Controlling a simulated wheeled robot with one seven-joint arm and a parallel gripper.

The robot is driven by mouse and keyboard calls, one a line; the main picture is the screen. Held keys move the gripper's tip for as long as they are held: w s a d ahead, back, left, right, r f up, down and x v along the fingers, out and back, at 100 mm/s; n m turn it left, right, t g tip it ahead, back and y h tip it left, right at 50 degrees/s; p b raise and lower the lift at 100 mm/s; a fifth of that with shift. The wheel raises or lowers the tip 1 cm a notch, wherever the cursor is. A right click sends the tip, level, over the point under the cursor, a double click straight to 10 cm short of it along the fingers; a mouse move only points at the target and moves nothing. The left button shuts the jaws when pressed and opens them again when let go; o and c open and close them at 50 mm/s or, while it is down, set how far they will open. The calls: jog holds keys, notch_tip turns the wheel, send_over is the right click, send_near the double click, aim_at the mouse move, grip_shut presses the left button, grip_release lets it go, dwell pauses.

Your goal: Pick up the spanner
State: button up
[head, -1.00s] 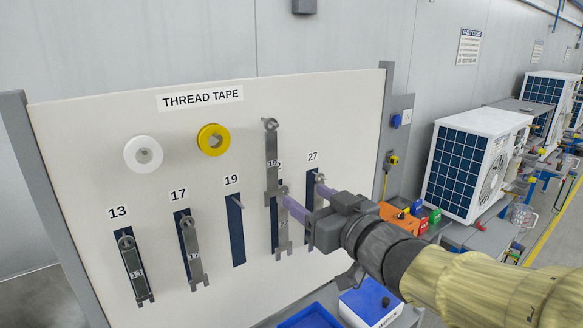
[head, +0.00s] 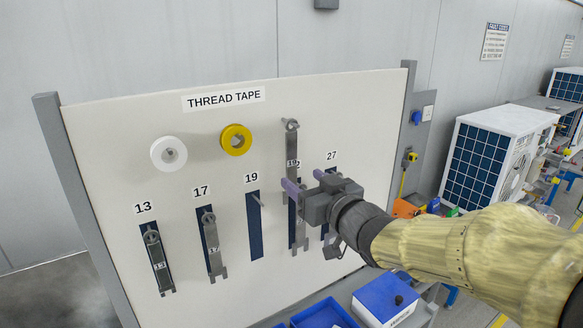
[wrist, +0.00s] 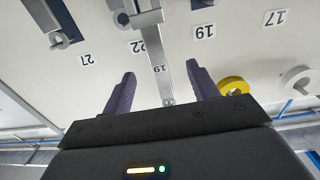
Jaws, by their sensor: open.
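A grey spanner marked 19 (head: 291,150) hangs upright on the tool board, high in the column marked 22. It also shows in the wrist view (wrist: 158,62), where the picture is upside down. A second spanner (head: 299,232) hangs just below it, partly hidden by my gripper. My gripper (head: 305,180) is open at the lower part of the 19 spanner. In the wrist view its two purple fingers (wrist: 161,75) stand apart on either side of that spanner, with a gap to each. Whether the fingertips reach its depth, I cannot tell.
Spanners marked 13 (head: 158,262) and 17 (head: 213,245) hang to the left. The slot marked 19 (head: 255,235) holds only a bare peg. White (head: 169,153) and yellow (head: 236,140) tape rolls hang above. A blue bin (head: 322,318) and a blue-topped box (head: 388,297) stand below.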

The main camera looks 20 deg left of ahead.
aim_at(293, 166)
jog(key=x, duration=0.1)
jog(key=p+x, duration=0.2)
jog(key=shift+w+a+r, duration=0.1)
jog(key=shift+w+r, duration=0.2)
jog(key=shift+w, duration=0.05)
jog(key=shift+w+a+f, duration=0.1)
jog(key=shift+w+a, duration=0.2)
jog(key=shift+a, duration=0.05)
jog(key=c, duration=1.1)
jog(key=shift+r+b, duration=0.2)
jog(key=shift+b, duration=0.35)
jog(key=b+v, duration=0.4)
jog(key=v, duration=1.4)
jog(key=shift+s+r, duration=0.1)
